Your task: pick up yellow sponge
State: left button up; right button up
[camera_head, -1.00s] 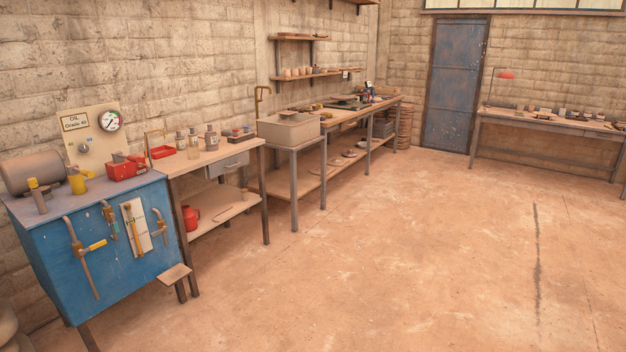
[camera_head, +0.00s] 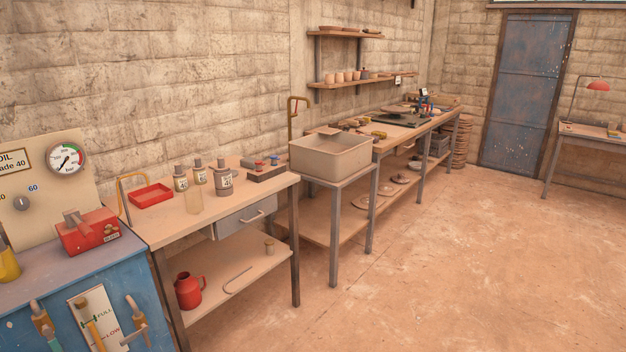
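A small yellow block (camera_head: 379,134) lies on the front edge of the long wooden bench (camera_head: 392,145), just right of the sink. It looks like the yellow sponge, but it is too small to be certain. Neither of my grippers is in view.
A beige sink basin (camera_head: 330,157) on a metal stand separates the long bench from a nearer wooden table (camera_head: 205,222) with bottles and a red tray (camera_head: 151,195). A blue cabinet (camera_head: 60,290) with valves stands at the near left. The floor (camera_head: 440,270) at the right is clear.

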aim_at(382, 136)
jog(key=i+z, duration=0.1)
jog(key=i, duration=0.5)
jog(key=i+j+z, duration=0.1)
jog(key=i, duration=0.5)
jog(key=i+j, duration=0.15)
jog(key=i, duration=0.5)
jog(key=i+j+z, duration=0.15)
jog(key=i, duration=0.45)
jog(key=i+j+z, duration=0.3)
jog(key=i, duration=0.2)
jog(key=i+j+z, duration=0.25)
jog(key=i, duration=0.25)
